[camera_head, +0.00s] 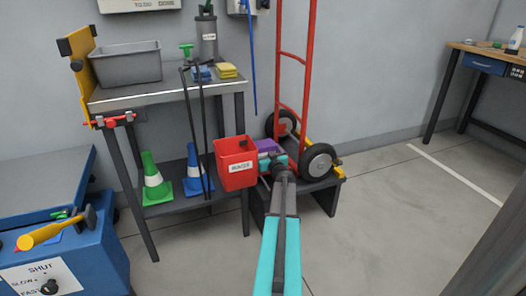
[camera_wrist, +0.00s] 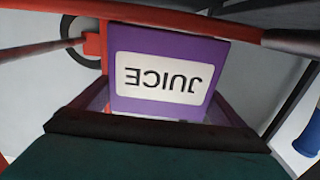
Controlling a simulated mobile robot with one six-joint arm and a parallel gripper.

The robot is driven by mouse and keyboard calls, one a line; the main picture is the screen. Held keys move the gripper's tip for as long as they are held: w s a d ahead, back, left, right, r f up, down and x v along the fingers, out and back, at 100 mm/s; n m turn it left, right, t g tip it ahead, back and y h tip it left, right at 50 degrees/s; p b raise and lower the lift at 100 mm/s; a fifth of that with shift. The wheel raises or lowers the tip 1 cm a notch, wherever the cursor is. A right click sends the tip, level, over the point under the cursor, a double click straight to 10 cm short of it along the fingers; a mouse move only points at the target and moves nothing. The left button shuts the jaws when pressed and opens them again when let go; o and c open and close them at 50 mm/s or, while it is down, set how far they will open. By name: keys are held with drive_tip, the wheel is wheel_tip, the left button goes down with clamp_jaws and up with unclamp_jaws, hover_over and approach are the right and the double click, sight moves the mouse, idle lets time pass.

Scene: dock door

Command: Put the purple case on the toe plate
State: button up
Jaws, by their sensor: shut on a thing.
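The purple case (camera_head: 267,146) shows in the head view just behind my gripper (camera_head: 275,160), low in front of the hand truck. In the wrist view the purple case (camera_wrist: 160,85) fills the middle, its white JUICE label upside down. My gripper is shut on the case. The red hand truck (camera_head: 279,70) stands upright against the wall, with dark wheels at its foot. Its toe plate is mostly hidden by my arm, the case and the red bin; I cannot tell whether the case touches it.
A red labelled bin (camera_head: 236,165) is close left of my gripper. The hand truck stands by a low dark platform (camera_head: 322,184). A workbench (camera_head: 170,92) with cones beneath is left; a blue machine (camera_head: 70,250) is front left. Floor at right is clear.

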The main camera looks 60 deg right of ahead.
drive_tip(key=shift+b, duration=0.35)
drive_tip(key=o, duration=1.3)
drive_tip(key=shift+c, duration=0.2)
drive_tip(key=shift+r+p, duration=0.2)
drive_tip(key=shift+p, duration=0.3)
drive_tip(key=p+v, duration=0.2)
drive_tip(key=v, duration=1)
